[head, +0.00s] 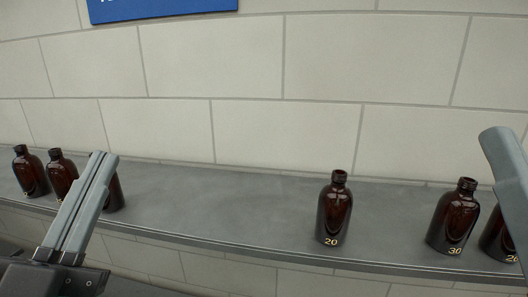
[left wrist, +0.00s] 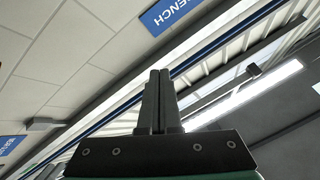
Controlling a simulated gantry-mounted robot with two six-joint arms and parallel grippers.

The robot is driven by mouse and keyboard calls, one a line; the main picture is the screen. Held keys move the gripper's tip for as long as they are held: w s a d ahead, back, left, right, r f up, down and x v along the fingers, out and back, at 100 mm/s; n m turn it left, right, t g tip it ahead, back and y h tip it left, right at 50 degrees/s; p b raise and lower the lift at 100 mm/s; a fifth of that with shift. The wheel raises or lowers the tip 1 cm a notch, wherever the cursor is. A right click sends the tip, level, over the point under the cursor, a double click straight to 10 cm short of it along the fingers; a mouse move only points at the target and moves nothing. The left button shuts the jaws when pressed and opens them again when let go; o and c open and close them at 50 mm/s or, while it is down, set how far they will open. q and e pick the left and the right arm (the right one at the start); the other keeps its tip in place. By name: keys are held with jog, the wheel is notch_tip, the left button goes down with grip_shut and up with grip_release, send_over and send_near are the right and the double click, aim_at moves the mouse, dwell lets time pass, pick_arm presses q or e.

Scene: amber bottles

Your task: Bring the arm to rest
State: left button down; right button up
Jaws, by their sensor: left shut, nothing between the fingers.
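My left gripper (head: 104,156) comes in from the lower left in the head view and points up in front of the ledge. Its two grey fingers lie side by side, shut and empty. The left wrist view also shows the left gripper (left wrist: 159,73) with its fingers together and nothing between them, against the ceiling. My right gripper (head: 495,135) shows only in part at the right edge of the head view, as one grey finger. Whether it is open or shut cannot be told.
A grey ledge (head: 230,205) runs along the tiled wall. Amber bottles stand at its left (head: 30,172), one partly behind my left fingers. Bottles marked 20 (head: 335,210) and 30 (head: 455,218) stand upright at right, with another (head: 493,238) partly behind my right finger. The ledge's middle is clear.

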pick_arm(q)
jog(key=s+r+n+t, duration=0.1)
jog(key=s+r+n, duration=0.3)
jog(key=s, duration=0.3)
jog(key=shift+a+r+n+t, duration=0.2)
jog(key=shift+r+n+t, duration=0.15)
jog(key=shift+n, duration=0.55)
